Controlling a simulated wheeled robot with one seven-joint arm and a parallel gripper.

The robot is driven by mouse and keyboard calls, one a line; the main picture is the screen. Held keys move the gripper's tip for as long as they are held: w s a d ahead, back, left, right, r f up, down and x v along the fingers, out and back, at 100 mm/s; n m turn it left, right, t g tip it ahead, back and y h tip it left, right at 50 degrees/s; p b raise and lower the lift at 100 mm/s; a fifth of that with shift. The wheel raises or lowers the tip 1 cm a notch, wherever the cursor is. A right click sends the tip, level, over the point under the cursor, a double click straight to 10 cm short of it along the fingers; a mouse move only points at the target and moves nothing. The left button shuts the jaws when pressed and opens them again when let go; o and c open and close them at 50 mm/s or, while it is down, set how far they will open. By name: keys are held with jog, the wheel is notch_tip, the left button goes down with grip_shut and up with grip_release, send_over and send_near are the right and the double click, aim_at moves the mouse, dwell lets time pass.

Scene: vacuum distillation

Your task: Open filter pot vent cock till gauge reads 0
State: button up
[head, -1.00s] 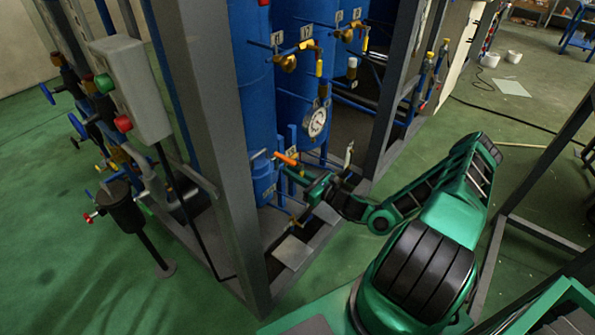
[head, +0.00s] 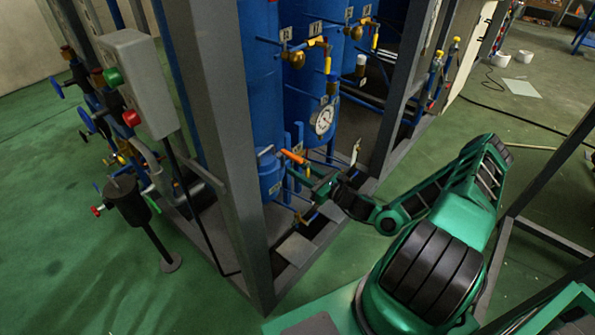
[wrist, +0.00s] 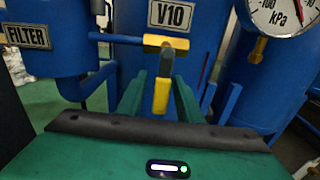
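The vent cock's yellow handle (wrist: 162,92) hangs toward me in the wrist view, in front of the V10 plate (wrist: 171,14). The two green fingers of my gripper (wrist: 160,98) stand on either side of it, apart, with a gap seen at least on the left. In the head view the handle (head: 293,157) looks orange, and my gripper (head: 312,184) is just below and right of it. The filter pot (wrist: 45,32) bears a FILTER label at the left. The gauge (wrist: 278,14) is cut off at the top, so its reading cannot be told; it also shows in the head view (head: 323,120).
A grey frame post (head: 220,160) stands left of the valve, and another post (head: 400,90) stands to the right. Blue pipes (wrist: 95,80) run close beside the fingers. Another brass valve (head: 297,55) sits above. Green floor is open at the left.

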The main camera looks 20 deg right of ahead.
jog(key=v, duration=1)
jog(key=shift+s, duration=0.1)
